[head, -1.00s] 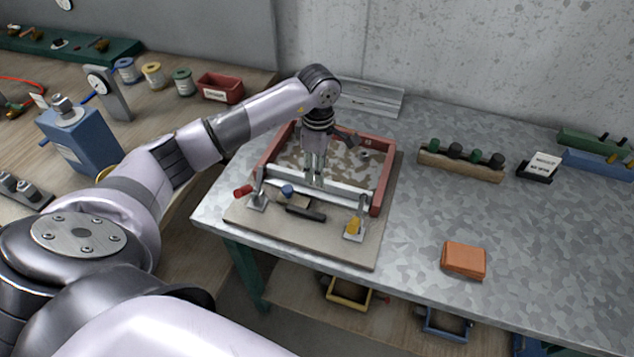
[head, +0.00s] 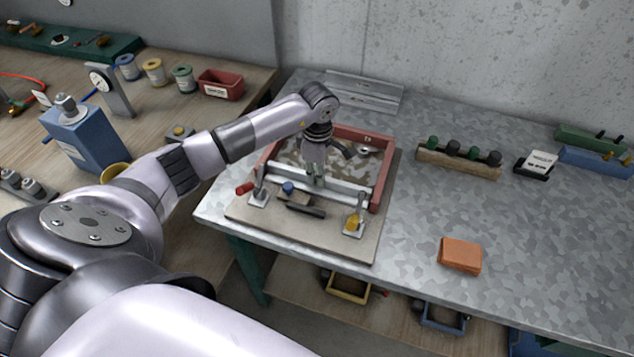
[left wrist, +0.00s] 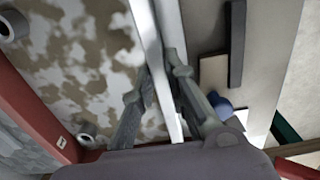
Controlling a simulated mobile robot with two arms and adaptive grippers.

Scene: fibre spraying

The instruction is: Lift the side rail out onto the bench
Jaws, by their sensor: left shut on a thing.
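The side rail (head: 342,188) is a pale metal bar along the front of a red frame (head: 380,178), on a board on the metal bench (head: 400,232). My left gripper (head: 315,181) points down over the rail near its middle and is shut on it. In the left wrist view the rail (left wrist: 152,35) runs between the two fingers (left wrist: 160,72), one on each side. The rail looks in line with the frame's front; whether it is clear of the board cannot be told. My right gripper is not in view.
A red-handled clamp (head: 259,190) and a yellow-tipped clamp (head: 354,222) stand before the rail, with a dark bar (head: 305,210) between them. An orange block (head: 460,254) lies to the right. The bench between frame and block is clear.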

